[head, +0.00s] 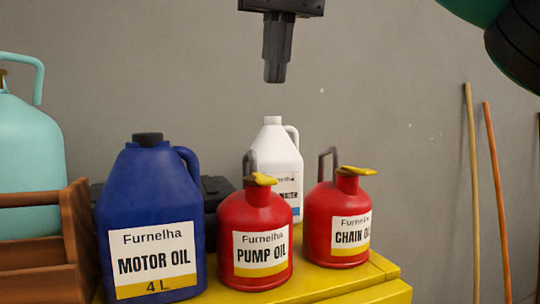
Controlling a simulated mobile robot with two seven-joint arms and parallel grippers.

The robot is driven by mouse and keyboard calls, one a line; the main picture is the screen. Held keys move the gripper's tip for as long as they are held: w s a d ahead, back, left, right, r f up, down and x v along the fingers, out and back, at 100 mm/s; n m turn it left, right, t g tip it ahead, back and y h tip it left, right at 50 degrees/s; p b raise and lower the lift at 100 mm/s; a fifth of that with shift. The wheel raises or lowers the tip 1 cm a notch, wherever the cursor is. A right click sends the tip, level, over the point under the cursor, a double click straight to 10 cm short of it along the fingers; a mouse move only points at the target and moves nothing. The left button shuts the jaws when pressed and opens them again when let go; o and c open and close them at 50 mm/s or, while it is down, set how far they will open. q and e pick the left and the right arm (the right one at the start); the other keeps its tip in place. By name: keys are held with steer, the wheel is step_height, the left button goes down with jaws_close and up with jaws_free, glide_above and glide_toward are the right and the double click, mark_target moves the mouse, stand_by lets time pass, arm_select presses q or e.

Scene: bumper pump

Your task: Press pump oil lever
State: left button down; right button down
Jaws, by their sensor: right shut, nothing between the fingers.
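The red pump oil can (255,222) stands upright on a yellow cabinet top. Its yellow lever (263,179) sits at the top of the can, beside a grey handle. My right gripper (274,78) is shut and empty, pointing down. In the picture it is well above the pump oil can and the white jug, touching neither. My left gripper is not in view.
A red chain oil can (338,225) with its own yellow lever stands to the right. A blue motor oil jug (150,215) is at the left, a white jug (274,150) behind. A wooden crate (62,240) and teal tank (25,150) are far left. The yellow cabinet (375,275) has bare room at its front right.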

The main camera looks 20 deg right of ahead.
glide_above(268, 178)
steer(key=s, duration=0.1)
step_height(268, 178, down, 11)
steer(key=shift+r, duration=0.1)
steer(key=shift+s+f, duration=0.1)
steer(key=shift+f, duration=0.75)
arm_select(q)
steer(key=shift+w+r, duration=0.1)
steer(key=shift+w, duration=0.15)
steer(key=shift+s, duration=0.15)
